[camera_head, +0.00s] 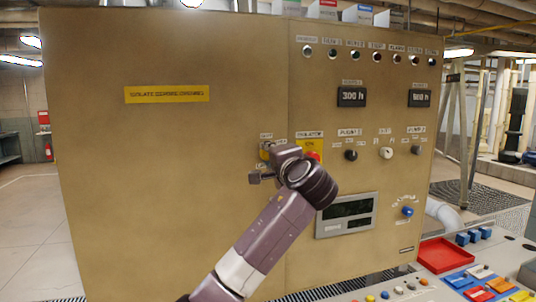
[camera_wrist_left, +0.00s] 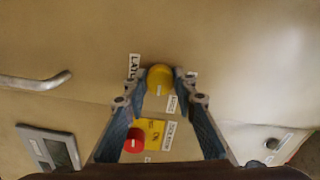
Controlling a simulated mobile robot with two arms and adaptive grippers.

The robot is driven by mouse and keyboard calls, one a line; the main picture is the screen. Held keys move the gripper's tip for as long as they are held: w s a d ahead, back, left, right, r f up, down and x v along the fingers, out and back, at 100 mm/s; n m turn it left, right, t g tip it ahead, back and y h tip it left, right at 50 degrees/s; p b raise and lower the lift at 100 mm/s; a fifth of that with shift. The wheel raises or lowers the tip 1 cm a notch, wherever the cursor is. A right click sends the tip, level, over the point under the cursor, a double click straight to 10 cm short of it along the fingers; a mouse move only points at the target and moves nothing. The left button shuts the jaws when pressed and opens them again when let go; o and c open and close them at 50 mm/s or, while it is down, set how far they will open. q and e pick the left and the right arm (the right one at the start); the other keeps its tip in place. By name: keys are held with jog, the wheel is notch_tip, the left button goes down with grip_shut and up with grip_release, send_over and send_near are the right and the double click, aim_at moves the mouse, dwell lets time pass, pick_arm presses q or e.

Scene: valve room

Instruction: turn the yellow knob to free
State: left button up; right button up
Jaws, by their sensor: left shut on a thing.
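The yellow knob (camera_wrist_left: 159,79) is on the tan cabinet front, between the two blue-grey finger pads of my left gripper (camera_wrist_left: 160,84) in the left wrist view. The gripper is shut on it. In the head view the left gripper (camera_head: 264,166) is at the panel, and only a bit of the yellow knob (camera_head: 264,153) shows beside it. A small label reading roughly "LATCH" (camera_wrist_left: 134,66) is by the knob, and another label (camera_wrist_left: 171,104) is on its other side. I cannot read the knob's setting. My right gripper is not in view.
A red button (camera_wrist_left: 134,141) on a yellow plate (camera_wrist_left: 153,130) is close to the fingers. Black knobs (camera_head: 351,155), a white knob (camera_head: 386,153) and a display (camera_head: 346,214) are further right. A bent metal handle (camera_wrist_left: 38,82) shows in the wrist view. A console with a red tray (camera_head: 445,255) is lower right.

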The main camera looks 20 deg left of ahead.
pick_arm(q)
jog(key=shift+m, duration=0.4)
jog(key=o, duration=1.2)
jog(key=shift+d, duration=0.1)
jog(key=shift+c, duration=0.2)
jog(key=shift+s, duration=0.1)
jog(key=v, duration=1.1)
jog(key=shift+s+d, duration=0.25)
jog(key=shift+s, duration=0.05)
